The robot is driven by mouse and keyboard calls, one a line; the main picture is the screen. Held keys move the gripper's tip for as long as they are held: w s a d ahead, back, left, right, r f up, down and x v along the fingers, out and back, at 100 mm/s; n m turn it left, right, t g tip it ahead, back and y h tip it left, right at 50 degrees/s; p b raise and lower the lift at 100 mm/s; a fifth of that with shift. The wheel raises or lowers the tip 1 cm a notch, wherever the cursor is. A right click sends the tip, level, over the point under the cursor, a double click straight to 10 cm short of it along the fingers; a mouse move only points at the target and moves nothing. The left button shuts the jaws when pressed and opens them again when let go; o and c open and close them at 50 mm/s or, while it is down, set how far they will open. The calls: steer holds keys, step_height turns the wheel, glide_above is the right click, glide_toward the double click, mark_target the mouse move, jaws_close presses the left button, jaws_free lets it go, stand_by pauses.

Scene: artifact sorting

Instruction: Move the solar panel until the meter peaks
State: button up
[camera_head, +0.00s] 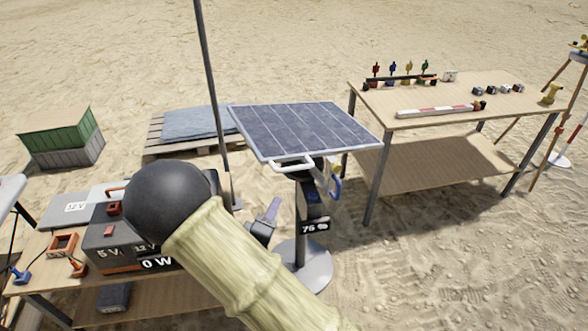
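The solar panel (310,128), dark blue with white grid lines, sits tilted on a grey stand (311,262) with a round foot. A white handle (291,164) shows at its near edge. A label on the post reads "75 %". A small grey and dark piece (266,217) shows left of the post, apart from the handle. I cannot tell whether it is my gripper.
A wooden table (400,117) at right holds small coloured items and a red-and-white rod (435,110). A thin pole (212,75) stands left of the panel. Sand lies open between.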

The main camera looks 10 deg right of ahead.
mark_target(294, 168)
steer(key=p+x, duration=0.3)
steer(key=x, duration=1.4)
steer(key=shift+w+d, duration=0.15)
steer(key=shift+w, duration=0.05)
steer(key=shift+c, duration=0.5)
jaws_close()
